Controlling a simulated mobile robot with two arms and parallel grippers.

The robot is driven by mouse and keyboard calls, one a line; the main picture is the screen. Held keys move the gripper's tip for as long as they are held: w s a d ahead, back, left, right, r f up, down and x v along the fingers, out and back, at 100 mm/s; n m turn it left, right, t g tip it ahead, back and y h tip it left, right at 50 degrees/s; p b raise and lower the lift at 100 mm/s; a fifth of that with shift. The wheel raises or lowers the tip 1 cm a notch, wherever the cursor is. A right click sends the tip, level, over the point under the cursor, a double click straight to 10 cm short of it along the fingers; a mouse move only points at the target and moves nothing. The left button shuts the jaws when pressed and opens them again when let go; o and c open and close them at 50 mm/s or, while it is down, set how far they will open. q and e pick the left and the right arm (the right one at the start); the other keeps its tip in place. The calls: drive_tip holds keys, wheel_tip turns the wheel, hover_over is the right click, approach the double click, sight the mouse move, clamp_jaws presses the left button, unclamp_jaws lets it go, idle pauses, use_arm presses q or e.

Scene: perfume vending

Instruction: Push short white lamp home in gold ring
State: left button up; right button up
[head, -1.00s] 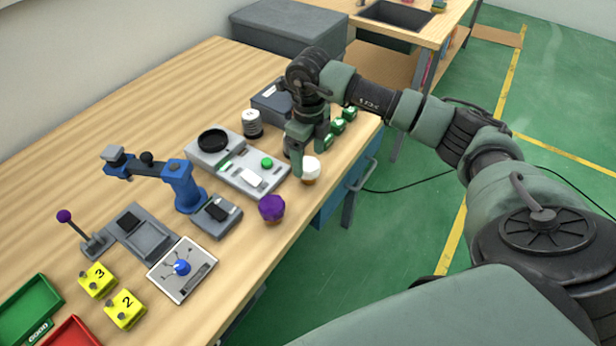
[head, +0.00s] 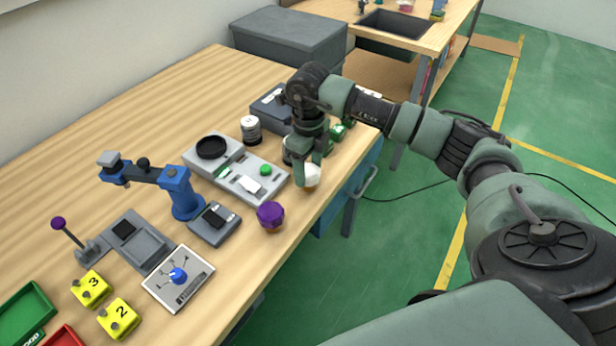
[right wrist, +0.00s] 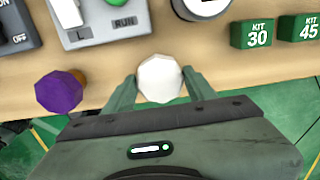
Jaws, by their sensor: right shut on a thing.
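The short white lamp (head: 313,172) is a faceted white knob near the front edge of the workbench. A brownish-gold base (head: 308,188) shows just below it; I cannot tell how deep the lamp sits in it. My right gripper (head: 309,172) is shut on the lamp from above. In the right wrist view the white lamp (right wrist: 160,78) lies between the two green fingertips (right wrist: 161,88), one at each side. Its base is hidden there. My left gripper is out of view.
A purple faceted knob (head: 270,214) stands to the left along the edge. A grey panel (head: 228,186) with a green button lies behind. Green kit blocks (right wrist: 250,34) stand to the right in the wrist view. Blue drawers (head: 345,190) sit below the bench edge.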

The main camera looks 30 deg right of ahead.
sight(308, 170)
drive_tip(key=shift+r, duration=0.1)
drive_tip(key=shift+r+p, duration=1.6)
drive_tip(key=shift+r, duration=0.8)
